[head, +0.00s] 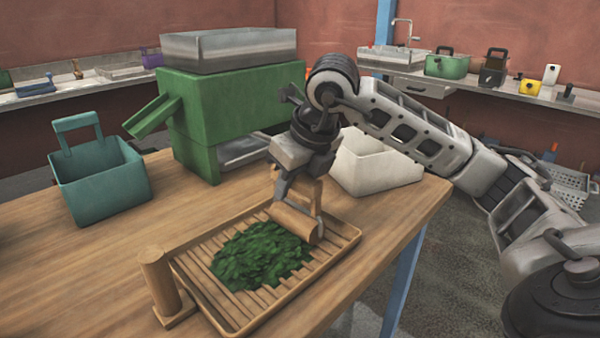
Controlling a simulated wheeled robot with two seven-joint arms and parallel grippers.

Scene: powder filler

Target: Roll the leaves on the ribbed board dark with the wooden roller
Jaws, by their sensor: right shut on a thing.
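The ribbed wooden board (335,241) lies on the table at the front, with a raised rim. A heap of green leaves (262,254) covers its middle. The wooden roller (296,221) is over the far right part of the board, at the edge of the leaves; I cannot tell whether it touches the ribs. My right gripper (290,184) is shut on the roller's handle (308,190), with the arm coming in from the right. The leaves look mid to dark green. My left gripper is not in view.
A wooden post on a base (158,282) stands at the board's left edge. A teal bin (100,181) is at left, a green machine with a metal hopper (232,105) behind, and a white bin (372,165) behind the right arm. The front left table is clear.

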